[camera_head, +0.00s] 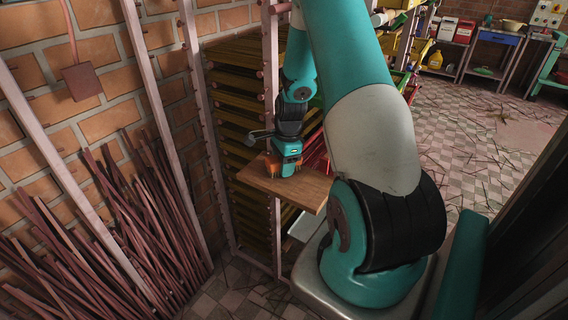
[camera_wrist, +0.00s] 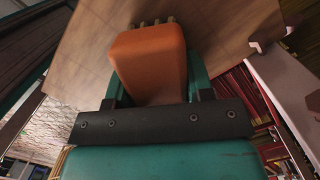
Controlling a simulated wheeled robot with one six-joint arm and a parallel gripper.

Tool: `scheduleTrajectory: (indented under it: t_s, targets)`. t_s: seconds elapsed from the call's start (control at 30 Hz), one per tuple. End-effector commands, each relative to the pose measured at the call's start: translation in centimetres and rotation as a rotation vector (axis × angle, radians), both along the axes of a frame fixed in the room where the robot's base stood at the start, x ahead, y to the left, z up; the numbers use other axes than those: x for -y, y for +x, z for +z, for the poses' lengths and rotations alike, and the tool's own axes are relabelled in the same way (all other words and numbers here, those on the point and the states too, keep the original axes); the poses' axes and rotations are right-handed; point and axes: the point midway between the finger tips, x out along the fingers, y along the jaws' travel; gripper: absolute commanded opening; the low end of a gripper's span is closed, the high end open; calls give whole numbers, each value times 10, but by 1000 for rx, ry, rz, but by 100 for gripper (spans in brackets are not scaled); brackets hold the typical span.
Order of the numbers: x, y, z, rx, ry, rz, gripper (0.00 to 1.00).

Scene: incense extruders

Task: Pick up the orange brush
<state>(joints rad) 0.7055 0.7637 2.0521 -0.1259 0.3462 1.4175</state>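The orange brush (camera_wrist: 148,62) is a block with a row of short bristles at its far edge in the wrist view. It is at a brown wooden board (camera_head: 312,189); whether it rests on the board or is just above it is unclear. My gripper (camera_wrist: 160,82) is down at the brush, with one green finger on each side of the orange block. The fingers are close to its sides, but I cannot tell whether both press on it. In the head view, my gripper (camera_head: 287,170) hides most of the brush, and small orange parts show beside it.
A tall rack of stacked trays (camera_head: 238,130) stands directly behind the board. Reddish sticks (camera_head: 110,230) lean against the brick wall at left. Tiled floor with scattered sticks (camera_head: 470,130) lies at right. Shelves and a blue table (camera_head: 497,38) stand further back.

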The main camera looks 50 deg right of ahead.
Motion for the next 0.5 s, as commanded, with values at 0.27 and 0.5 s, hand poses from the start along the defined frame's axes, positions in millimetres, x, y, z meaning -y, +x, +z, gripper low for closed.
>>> scheduleTrajectory:
  t_s: [0.27, 0.5]
  targets:
    - [0, 0, 1, 0, 0, 0, 19]
    - [0, 1, 18, 3, -1, 0, 19]
